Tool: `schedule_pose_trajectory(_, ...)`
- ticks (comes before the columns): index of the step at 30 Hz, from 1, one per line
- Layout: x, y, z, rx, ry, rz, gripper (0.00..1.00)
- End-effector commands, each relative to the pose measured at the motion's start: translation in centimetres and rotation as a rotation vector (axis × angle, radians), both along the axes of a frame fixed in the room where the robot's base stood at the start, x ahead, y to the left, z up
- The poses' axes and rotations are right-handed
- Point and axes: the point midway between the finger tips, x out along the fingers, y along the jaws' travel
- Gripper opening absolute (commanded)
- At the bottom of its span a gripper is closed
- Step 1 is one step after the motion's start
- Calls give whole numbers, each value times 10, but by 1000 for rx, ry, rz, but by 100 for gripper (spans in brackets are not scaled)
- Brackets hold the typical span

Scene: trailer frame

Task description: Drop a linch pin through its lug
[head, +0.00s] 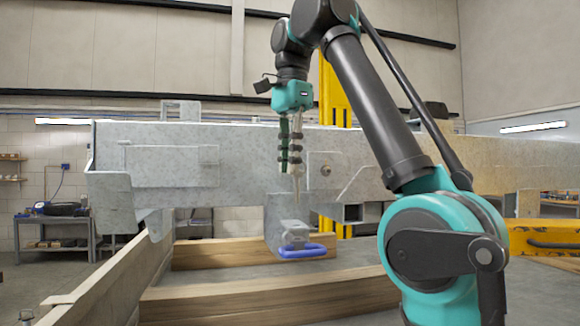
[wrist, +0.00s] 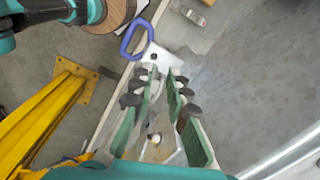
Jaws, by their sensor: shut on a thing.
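My gripper (head: 291,150) points straight down in front of the galvanised trailer beam, with its green-padded fingers shut on a thin pale linch pin (head: 297,192). The pin hangs roughly upright below the fingers. In the wrist view a pale part with a small knob shows between the fingers (wrist: 164,85); its far end is hard to make out. A pale grey lug (head: 293,229) sits under the pin, with a blue loop (head: 303,252) at its near end. The wrist view shows the lug (wrist: 163,53) with a dark hole, just beyond the fingertips. The pin looks above the lug; contact cannot be told.
The trailer beam (head: 240,150) runs across behind my gripper. A yellow post (head: 333,95) stands behind the beam. A workbench (head: 55,228) is at the far left, and a yellow piece (head: 545,238) is at the right.

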Motion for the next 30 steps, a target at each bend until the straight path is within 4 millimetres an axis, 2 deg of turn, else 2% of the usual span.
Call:
schedule_pose_trajectory(19, 0, 0, -2, -1, 1, -1, 0)
schedule_pose_trajectory(30, 0, 1, -28, -6, 12, -29, 0)
